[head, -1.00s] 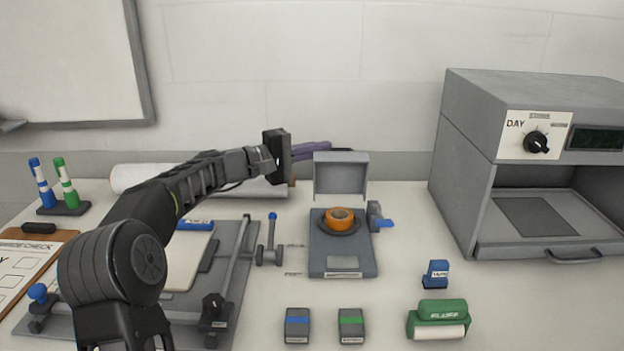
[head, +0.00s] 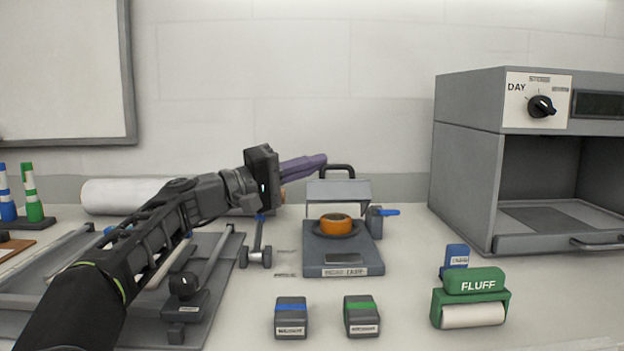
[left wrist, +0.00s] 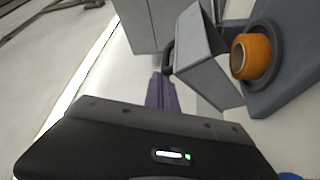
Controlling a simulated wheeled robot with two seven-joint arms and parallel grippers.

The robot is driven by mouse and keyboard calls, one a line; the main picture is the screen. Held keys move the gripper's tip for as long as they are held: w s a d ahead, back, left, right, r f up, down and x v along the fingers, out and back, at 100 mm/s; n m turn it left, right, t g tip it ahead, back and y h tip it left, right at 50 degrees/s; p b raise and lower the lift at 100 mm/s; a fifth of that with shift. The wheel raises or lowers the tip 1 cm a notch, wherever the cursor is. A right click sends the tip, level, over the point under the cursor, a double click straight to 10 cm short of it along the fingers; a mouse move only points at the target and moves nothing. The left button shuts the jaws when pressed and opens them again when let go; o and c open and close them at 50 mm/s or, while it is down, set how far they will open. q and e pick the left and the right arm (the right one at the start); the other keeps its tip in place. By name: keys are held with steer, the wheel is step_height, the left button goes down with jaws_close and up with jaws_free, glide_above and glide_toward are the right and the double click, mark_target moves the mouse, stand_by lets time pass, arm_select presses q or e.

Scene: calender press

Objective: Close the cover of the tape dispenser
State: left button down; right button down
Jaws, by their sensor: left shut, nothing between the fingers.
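The tape dispenser (head: 343,262) stands on the table with an orange tape roll (head: 335,222) on its grey base. Its grey cover (head: 338,191) is raised at the back, and the roll shows below it. A dark handle (head: 337,166) stands up behind the cover. My left gripper (head: 324,161) is shut and empty, its purple fingers at the left of the handle. The left wrist view shows the fingers (left wrist: 162,92) beside the handle (left wrist: 168,58) and the open cover (left wrist: 212,72); I cannot tell whether they touch. My right gripper is not in view.
A grey light booth (head: 465,170) stands at the right. A green lint roller (head: 470,300), a blue stamp (head: 456,256) and two small blocks (head: 291,317) (head: 361,316) are in front. A paper trimmer (head: 215,285) lies under my left arm, a white roll (head: 125,195) behind.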

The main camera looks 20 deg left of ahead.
arm_select(q)
steer(key=shift+s+d+f+b, duration=0.2)
steer(key=shift+s+f+b, duration=0.15)
steer(key=shift+s+b, duration=0.15)
stand_by(0.3)
steer(key=v, duration=0.7)
steer(key=shift+s+a, duration=0.25)
steer(key=shift+s, duration=0.1)
